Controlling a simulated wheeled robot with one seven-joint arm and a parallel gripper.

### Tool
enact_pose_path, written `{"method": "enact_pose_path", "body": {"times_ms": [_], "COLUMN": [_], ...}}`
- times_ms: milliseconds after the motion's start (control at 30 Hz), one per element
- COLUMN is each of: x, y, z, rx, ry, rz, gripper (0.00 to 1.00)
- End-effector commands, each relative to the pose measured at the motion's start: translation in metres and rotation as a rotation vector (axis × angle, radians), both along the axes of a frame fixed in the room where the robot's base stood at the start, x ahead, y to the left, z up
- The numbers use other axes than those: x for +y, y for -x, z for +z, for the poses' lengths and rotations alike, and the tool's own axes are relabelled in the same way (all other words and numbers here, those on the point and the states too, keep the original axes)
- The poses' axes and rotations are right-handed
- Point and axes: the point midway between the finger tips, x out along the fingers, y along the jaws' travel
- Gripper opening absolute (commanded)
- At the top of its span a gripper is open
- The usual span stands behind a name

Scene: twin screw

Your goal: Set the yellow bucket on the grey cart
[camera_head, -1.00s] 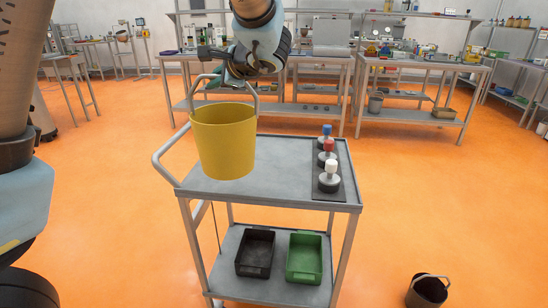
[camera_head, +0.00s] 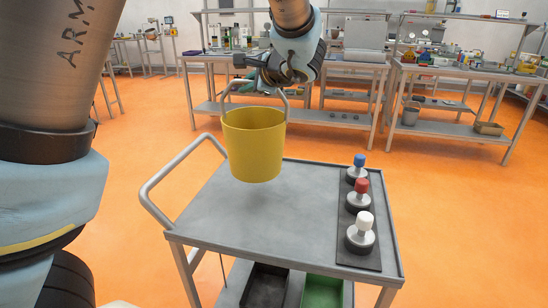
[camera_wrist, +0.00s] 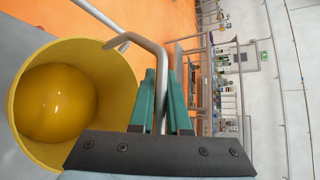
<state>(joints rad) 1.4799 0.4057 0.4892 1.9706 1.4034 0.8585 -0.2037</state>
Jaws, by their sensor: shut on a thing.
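The yellow bucket (camera_head: 254,146) hangs upright from its grey handle, in front of and above the far part of the grey cart's top (camera_head: 245,215). My gripper (camera_head: 262,88) is shut on the bucket's handle, as the wrist view also shows, with teal fingers (camera_wrist: 162,105) around the grey bar. In the wrist view I look into the yellow bucket (camera_wrist: 60,100), which has a round, shiny yellow bottom. The bucket's base appears clear of the cart top, though the exact gap is hard to tell.
A dark mat (camera_head: 358,222) on the cart's right side holds blue-, red- and white-topped knobs. The cart's left and middle top is bare. A push handle (camera_head: 165,180) rises at its left. Black (camera_head: 265,287) and green (camera_head: 322,292) bins sit below. Workbenches (camera_head: 440,75) stand behind.

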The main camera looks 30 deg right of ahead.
Motion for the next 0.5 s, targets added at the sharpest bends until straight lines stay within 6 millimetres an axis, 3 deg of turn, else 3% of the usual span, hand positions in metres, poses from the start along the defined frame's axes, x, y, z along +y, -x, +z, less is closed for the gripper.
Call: {"method": "enact_pose_path", "body": {"times_ms": [200, 500], "x": [0.0, 0.0], "y": [0.0, 0.0], "z": [-0.033, -0.06], "rx": [-0.001, 0.0], "ry": [-0.005, -0.004], "rz": [0.001, 0.0], "gripper": [0.0, 0.0]}}
